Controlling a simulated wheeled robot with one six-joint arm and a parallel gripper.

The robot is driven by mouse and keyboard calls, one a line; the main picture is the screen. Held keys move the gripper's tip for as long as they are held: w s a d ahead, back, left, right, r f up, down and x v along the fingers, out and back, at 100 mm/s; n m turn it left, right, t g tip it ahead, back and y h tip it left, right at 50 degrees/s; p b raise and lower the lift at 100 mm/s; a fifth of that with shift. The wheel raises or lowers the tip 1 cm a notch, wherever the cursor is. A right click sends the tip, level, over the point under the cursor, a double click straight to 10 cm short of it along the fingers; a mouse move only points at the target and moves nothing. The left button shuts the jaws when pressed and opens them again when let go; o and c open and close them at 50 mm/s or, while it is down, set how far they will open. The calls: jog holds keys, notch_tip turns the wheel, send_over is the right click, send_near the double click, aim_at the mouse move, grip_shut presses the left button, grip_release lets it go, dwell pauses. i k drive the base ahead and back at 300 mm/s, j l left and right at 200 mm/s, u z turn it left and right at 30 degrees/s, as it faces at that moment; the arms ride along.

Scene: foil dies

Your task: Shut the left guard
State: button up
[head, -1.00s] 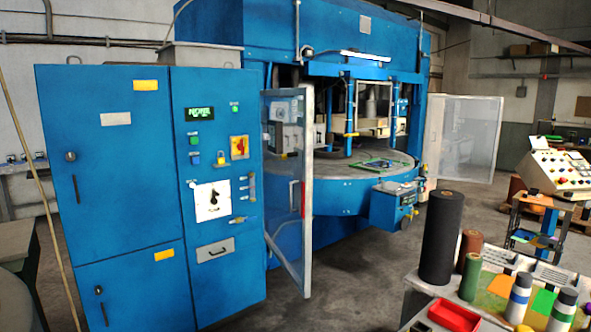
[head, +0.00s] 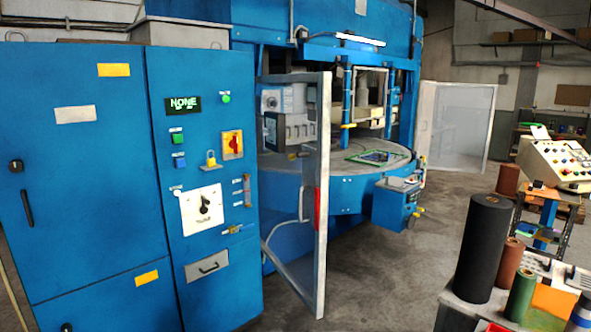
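The left guard (head: 322,190) is a light-framed hinged door with a clear panel. It stands swung open at the left side of the blue press, next to the blue control cabinet (head: 85,185). A red part (head: 317,209) and a bent pale handle (head: 302,203) are on its free-edge post. The right guard (head: 457,125) also stands open, out to the right of the press. Between them the round table (head: 345,172) of the press is exposed, with a green-edged flat piece (head: 375,157) on it. My gripper is not in view.
A bench at the lower right holds a black roll (head: 482,250), a green roll (head: 521,296) and a brown-red roll (head: 508,262). Bare floor (head: 385,270) lies between guard and bench.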

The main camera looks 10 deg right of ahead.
aim_at(313, 193)
jog(key=i+j+z, duration=0.45)
jog(key=i+j, duration=0.25)
jog(key=i+j+z, duration=0.25)
jog(key=j, duration=0.25)
jog(key=i+j+z, duration=0.2)
jog(key=j, duration=0.3)
jog(key=i+j+z, duration=0.25)
jog(key=j, duration=0.3)
jog(key=i+j+z, duration=0.2)
jog(key=j, duration=0.4)
jog(key=i+j+z, duration=0.25)
jog(key=j, duration=0.35)
jog(key=j+z, duration=0.2)
jog(key=j, duration=0.4)
jog(key=i+z, duration=0.3)
jog(key=j+z, duration=0.1)
jog(key=z, duration=0.2)
jog(key=i, duration=0.05)
